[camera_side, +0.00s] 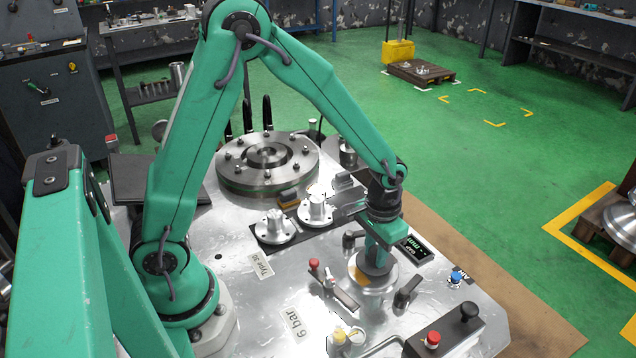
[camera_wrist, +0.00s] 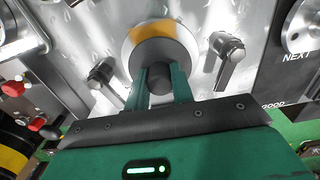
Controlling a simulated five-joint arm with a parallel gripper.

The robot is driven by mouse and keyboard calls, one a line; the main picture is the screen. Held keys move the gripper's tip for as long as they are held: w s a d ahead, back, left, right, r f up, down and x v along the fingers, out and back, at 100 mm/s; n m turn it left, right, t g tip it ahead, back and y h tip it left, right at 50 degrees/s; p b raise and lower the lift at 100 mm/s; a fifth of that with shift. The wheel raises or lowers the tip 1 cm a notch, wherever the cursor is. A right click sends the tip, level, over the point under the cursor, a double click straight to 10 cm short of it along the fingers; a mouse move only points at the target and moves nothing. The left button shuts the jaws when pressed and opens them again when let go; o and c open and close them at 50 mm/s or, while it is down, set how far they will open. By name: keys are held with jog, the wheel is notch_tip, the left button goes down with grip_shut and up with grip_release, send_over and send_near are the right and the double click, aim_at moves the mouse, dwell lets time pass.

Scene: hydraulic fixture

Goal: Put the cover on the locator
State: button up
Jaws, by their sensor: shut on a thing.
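My gripper (camera_side: 377,243) points down at the right part of the metal table. Its green fingers are shut on the dark grey round cover (camera_side: 373,264), by its knob. In the wrist view, my gripper (camera_wrist: 160,82) holds the same cover (camera_wrist: 160,58), seen from above. Under the cover is a round silver disc with an orange patch, which looks like the locator (camera_side: 366,285); its rim (camera_wrist: 128,48) shows around the cover in the wrist view. The cover overlaps the disc's middle and hides it. I cannot tell whether the cover is seated or held slightly above.
Black-handled clamps stand on both sides of the disc, one at the right (camera_side: 408,291). A red-knobbed lever (camera_side: 330,283) is at its left. Two flanged silver parts (camera_side: 316,210) sit on a dark mat behind. A large round fixture (camera_side: 262,160) stands at the back.

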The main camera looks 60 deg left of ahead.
aim_at(376, 249)
jog(key=shift+f, duration=1)
dwell(1.2)
jog(key=o, duration=1)
jog(key=shift+o, duration=0.2)
jog(key=shift+r, duration=0.1)
notch_tip(376, 249, up, 7)
jog(key=shift+f, duration=0.2)
jog(key=shift+r, duration=0.55)
